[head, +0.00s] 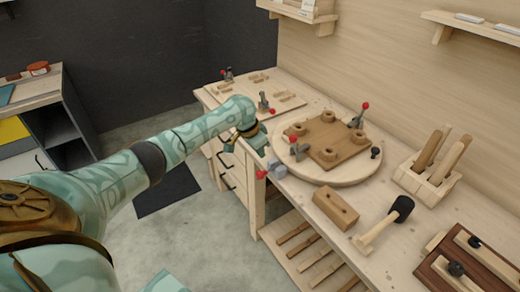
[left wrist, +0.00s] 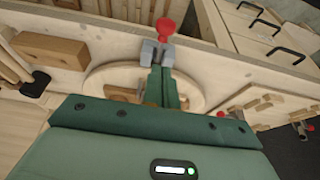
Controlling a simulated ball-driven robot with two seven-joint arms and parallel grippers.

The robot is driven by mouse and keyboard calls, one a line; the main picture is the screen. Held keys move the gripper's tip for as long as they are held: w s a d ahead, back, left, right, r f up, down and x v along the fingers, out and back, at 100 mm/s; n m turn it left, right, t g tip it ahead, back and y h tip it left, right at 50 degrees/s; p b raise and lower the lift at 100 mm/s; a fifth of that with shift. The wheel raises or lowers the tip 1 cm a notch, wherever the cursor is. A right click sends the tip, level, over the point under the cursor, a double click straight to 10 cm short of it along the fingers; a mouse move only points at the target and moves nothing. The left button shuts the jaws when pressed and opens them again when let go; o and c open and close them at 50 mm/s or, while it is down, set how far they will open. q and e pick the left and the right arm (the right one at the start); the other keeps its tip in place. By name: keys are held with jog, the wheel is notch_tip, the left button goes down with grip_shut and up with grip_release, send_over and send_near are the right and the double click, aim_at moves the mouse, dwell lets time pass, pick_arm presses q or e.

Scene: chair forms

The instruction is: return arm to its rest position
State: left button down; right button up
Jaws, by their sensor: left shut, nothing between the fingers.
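My left arm reaches in from the left, and its gripper (head: 259,147) is over the front edge of the workbench, beside the round wooden board (head: 345,180). The gripper's fingers (left wrist: 166,84) are shut and empty. In the left wrist view their tips appear very close to a grey clamp (left wrist: 153,52) with a red knob (left wrist: 165,29). That clamp also shows in the head view (head: 278,169) at the board's front edge. I cannot tell whether the fingers touch it. A brown wooden form (head: 340,152) with several raised blocks lies on the board. My right gripper is not in view.
Two more red-tipped clamps (head: 357,119) (head: 299,149) stand around the form. A wooden block (head: 336,208), a mallet (head: 385,226) and a tool holder (head: 425,181) occupy the bench's right. Bench drawers (head: 232,171) are below my gripper. Floor (head: 205,235) is free in front.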

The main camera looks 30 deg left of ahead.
pick_arm(q)
jog(key=s+d+f+m, duration=0.2)
jog(key=s+d+f, duration=0.2)
jog(key=s+d, duration=0.35)
jog(key=s+d+f+m, duration=0.3)
jog(key=s+d+f, duration=0.25)
jog(key=d, duration=0.25)
jog(key=s+a+r+n+t+y, duration=0.1)
jog(key=s+a+r+t+y, duration=0.25)
jog(key=s, duration=0.55)
jog(key=s+a+r+n+y, duration=0.1)
jog(key=s+a+r+y, duration=0.25)
jog(key=s+r, duration=0.45)
jog(key=s+d+f+g+h+b, duration=0.2)
jog(key=f, duration=1.2)
jog(key=s+d+f+g+h+b, duration=0.1)
jog(key=s+d+f+h, duration=0.15)
jog(key=f, duration=1.25)
jog(key=s+f+n+g+h+b, duration=0.1)
jog(key=s+f+n+g+b, duration=0.2)
jog(key=s+f, duration=1.7)
jog(key=shift+s+a+f+n+b, duration=0.15)
jog(key=shift+s+n+b, duration=0.25)
jog(key=shift+s, duration=0.1)
